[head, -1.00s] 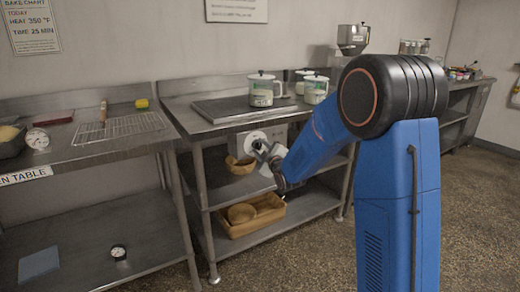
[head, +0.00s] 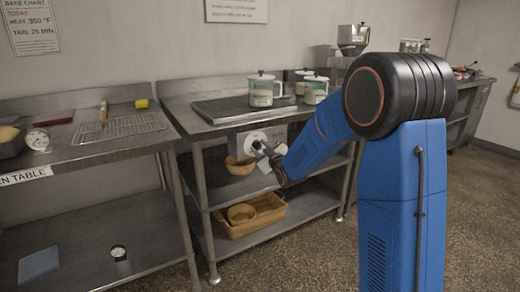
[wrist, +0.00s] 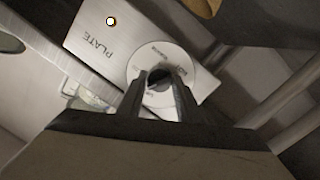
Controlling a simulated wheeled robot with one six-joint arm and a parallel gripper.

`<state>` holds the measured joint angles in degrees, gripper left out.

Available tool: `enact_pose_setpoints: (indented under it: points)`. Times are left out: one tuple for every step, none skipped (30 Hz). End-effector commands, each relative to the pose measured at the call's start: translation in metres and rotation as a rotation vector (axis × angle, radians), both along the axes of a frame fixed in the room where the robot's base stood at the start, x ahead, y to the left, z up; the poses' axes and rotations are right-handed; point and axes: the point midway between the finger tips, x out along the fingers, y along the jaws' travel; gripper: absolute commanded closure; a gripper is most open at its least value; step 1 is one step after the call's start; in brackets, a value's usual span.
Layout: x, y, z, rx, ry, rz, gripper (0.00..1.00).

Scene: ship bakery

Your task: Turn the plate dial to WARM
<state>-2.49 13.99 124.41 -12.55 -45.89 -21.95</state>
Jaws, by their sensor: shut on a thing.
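The plate dial has a round white face (head: 249,139) on a metal control box (head: 278,138) under the front of the middle table. In the wrist view the white dial face (wrist: 140,68) carries small lettering that is tilted and too small to read surely. Its dark knob (wrist: 159,76) sits at the centre, between the fingertips. My gripper (wrist: 158,90) is shut on the knob, one finger on each side; it also shows in the head view (head: 262,150). The fingers hide the near part of the face, and I cannot tell which mark the knob points to.
The panel beside the dial reads PLATE and has a small bright lamp (wrist: 110,21). A dark flat plate (head: 225,109) and a lidded pot (head: 262,91) are above the box. A wooden bowl (head: 240,165) and a wooden tray (head: 262,226) are on shelves below.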

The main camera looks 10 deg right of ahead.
Motion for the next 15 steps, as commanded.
enact_pose_setpoints:
  points:
    - [-0.0004, 0.0001, -0.0005, 0.041, 0.015, 0.001, 0.9]
    - [-0.0004, -0.0001, -0.0003, 0.068, 0.023, 0.0, 0.9]
    - [-0.0004, -0.0002, -0.0002, 0.105, 0.035, 0.0, 0.9]
    - [-0.0004, -0.0003, -0.0003, 0.132, 0.044, 0.0, 0.9]
    - [-0.0005, -0.0003, -0.0003, 0.159, 0.054, -0.001, 0.9]
    - [-0.0004, -0.0004, -0.0003, 0.194, 0.066, 0.0, 0.9]
    - [-0.0005, -0.0005, -0.0001, 0.221, 0.074, 0.0, 0.9]
    - [-0.0005, -0.0006, 0.0, 0.249, 0.083, 0.0, 0.9]
    - [-0.0005, -0.0008, 0.0001, 0.285, 0.095, 0.0, 0.9]
    - [-0.0004, -0.0008, 0.0, 0.312, 0.103, 0.0, 0.9]
    - [-0.0004, -0.0009, -0.0001, 0.339, 0.112, 0.0, 0.9]
    - [-0.0004, -0.0012, 0.0, 0.374, 0.124, -0.002, 0.9]
    - [-0.0004, -0.0012, 0.0, 0.402, 0.133, -0.002, 0.9]
    - [-0.0004, -0.0012, 0.0, 0.428, 0.142, -0.001, 0.9]
    - [-0.0004, -0.0012, 0.0001, 0.465, 0.154, -0.001, 0.9]
